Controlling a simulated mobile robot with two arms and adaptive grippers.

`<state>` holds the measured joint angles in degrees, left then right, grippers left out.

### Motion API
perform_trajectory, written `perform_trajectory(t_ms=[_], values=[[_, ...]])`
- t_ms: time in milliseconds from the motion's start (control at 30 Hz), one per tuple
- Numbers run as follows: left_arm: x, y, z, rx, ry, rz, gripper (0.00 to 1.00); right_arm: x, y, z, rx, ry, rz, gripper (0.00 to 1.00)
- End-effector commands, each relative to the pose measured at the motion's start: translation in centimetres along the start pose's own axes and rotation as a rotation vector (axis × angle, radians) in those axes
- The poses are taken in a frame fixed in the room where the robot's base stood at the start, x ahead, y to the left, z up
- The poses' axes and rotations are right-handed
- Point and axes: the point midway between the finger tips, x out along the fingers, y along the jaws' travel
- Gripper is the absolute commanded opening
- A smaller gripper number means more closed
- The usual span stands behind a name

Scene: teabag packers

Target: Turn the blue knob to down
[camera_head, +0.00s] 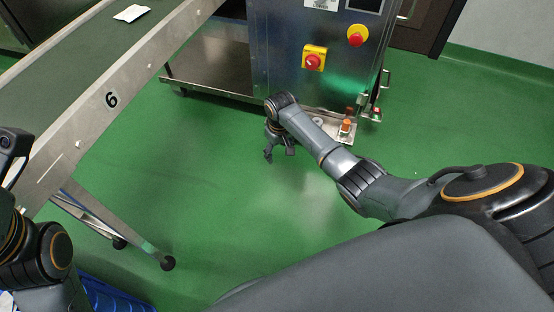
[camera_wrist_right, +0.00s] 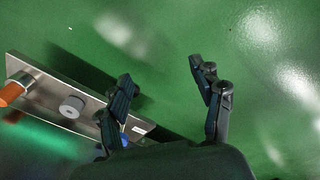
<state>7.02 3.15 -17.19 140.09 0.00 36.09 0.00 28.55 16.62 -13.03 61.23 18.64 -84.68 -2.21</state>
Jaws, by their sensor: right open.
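A blue knob (camera_wrist_right: 123,140) shows in the right wrist view as a small blue patch on a metal control plate (camera_wrist_right: 45,72). My right gripper's left finger hides most of it, so its direction cannot be read. In the head view my right arm covers the blue knob's place on the plate (camera_head: 332,134). My right gripper (camera_head: 279,153) is open and empty, its fingers pointing down over the green floor beside the plate. In the wrist view the open gripper (camera_wrist_right: 160,75) has only floor between its fingers.
A grey knob (camera_wrist_right: 72,106) and an orange knob (camera_wrist_right: 12,92) share the plate. The steel machine (camera_head: 280,45) carries two red buttons on yellow housings (camera_head: 314,58) (camera_head: 358,36). A conveyor (camera_head: 110,98) runs along the left. Green floor lies open between them.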

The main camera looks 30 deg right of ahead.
Motion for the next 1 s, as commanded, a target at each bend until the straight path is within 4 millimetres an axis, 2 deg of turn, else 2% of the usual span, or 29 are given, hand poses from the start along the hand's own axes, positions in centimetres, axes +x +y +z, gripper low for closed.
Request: perform_trajectory(t_ms=[300, 500, 700, 1000], values=[[0.0, 0.0, 0.0, 0.0, 0.0, 0.0, 0.0, 1.0, -4.0, 4.3, -0.069, 0.038, -0.001, 0.66], [0.0, 0.0, 0.0, 0.0, 0.0, 0.0, 0.0, 0.9, -5.5, 6.2, -0.09, 0.056, -0.002, 0.66], [0.0, 0.0, 0.0, 0.0, 0.0, 0.0, 0.0, 0.8, -5.9, 6.8, -0.096, 0.063, -0.003, 0.66], [0.0, 0.0, 0.0, 0.0, -0.001, 0.0, 0.0, 0.8, -6.0, 6.7, -0.097, 0.069, -0.003, 0.66]])
